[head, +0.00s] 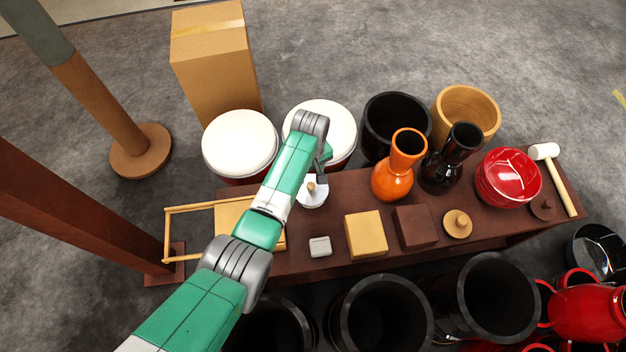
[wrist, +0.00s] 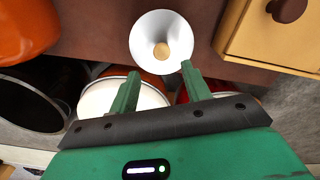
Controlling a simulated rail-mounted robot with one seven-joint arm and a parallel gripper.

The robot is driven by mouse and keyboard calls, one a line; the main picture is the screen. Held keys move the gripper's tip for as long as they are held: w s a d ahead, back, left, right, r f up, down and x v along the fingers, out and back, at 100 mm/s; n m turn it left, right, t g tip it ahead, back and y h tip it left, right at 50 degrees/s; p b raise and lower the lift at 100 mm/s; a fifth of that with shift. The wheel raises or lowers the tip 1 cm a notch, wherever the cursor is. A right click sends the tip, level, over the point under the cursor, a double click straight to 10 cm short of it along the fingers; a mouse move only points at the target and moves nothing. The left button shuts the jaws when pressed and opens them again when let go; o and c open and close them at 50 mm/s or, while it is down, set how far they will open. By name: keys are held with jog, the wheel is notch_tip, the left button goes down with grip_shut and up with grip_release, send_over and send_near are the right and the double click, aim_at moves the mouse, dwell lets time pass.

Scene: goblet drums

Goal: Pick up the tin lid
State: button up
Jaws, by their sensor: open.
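The tin lid (head: 313,201) is a pale silver-white disc with a light wooden knob, lying on the dark brown bench near its back edge. In the wrist view the tin lid (wrist: 145,40) is a round white shape with a tan knob, just beyond the fingertips and roughly centred between them. My gripper (head: 324,160) is above the bench by the lid, partly hidden by my arm in the head view. In the wrist view my gripper (wrist: 160,71) shows two green fingers spread apart with nothing between them.
An orange vase (head: 391,182) and a black vase (head: 441,176) stand right of the lid. A small grey box (head: 320,247), a tan block (head: 365,235) and a wooden frame (head: 190,208) lie around it. White-topped drums (head: 240,143) stand behind the bench.

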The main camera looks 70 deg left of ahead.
aim_at(310, 185)
jog(key=f+b, duration=0.2)
jog(key=f, duration=0.1)
jog(key=d+f+b, duration=0.1)
jog(key=f+b, duration=0.1)
jog(key=shift+s+f, duration=0.25)
jog(key=shift+s, duration=0.05)
jog(key=shift+w+r, duration=0.15)
jog(key=shift+r, duration=0.05)
grip_shut()
